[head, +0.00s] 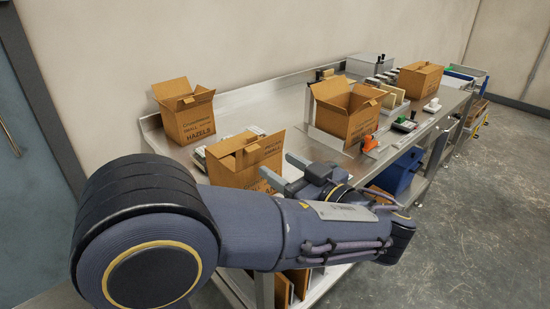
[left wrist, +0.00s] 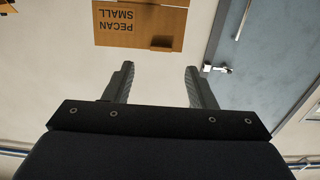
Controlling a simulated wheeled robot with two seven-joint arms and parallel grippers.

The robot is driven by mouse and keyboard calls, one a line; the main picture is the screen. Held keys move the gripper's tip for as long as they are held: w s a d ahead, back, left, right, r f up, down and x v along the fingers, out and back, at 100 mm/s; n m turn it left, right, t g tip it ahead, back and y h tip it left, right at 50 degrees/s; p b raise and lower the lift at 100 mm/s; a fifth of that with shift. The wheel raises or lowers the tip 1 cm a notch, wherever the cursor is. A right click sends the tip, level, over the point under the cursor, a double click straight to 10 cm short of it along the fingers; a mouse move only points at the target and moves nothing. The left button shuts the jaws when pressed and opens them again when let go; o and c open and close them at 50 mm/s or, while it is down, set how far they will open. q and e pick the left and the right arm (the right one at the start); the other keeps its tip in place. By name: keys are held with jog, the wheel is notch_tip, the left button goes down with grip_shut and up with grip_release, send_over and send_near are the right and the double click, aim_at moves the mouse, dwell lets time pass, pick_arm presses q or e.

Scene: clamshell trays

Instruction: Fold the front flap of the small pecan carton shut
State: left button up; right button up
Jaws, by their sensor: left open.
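The small pecan carton (head: 233,178) is a brown cardboard box on the near part of the steel bench. Its top flaps stand partly raised, and I cannot tell clearly how its front flap lies. In the left wrist view the carton (left wrist: 122,38) shows upside down at the top, with "PECAN SMALL" printed on its face. My left gripper (head: 276,165) is open and empty, just right of the carton in the head view, with my forearm hiding the carton's lower part. In the left wrist view its fingers (left wrist: 159,68) point toward the carton with a gap between. My right gripper is not in view.
A hazels carton (head: 190,126) with raised flaps stands behind at the left. A further carton (head: 419,81) is at the far right.

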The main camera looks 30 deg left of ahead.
aim_at(255, 151)
pick_arm(q)
jog(key=x, duration=0.6)
jog(key=shift+a, duration=0.3)
jog(key=c, duration=1)
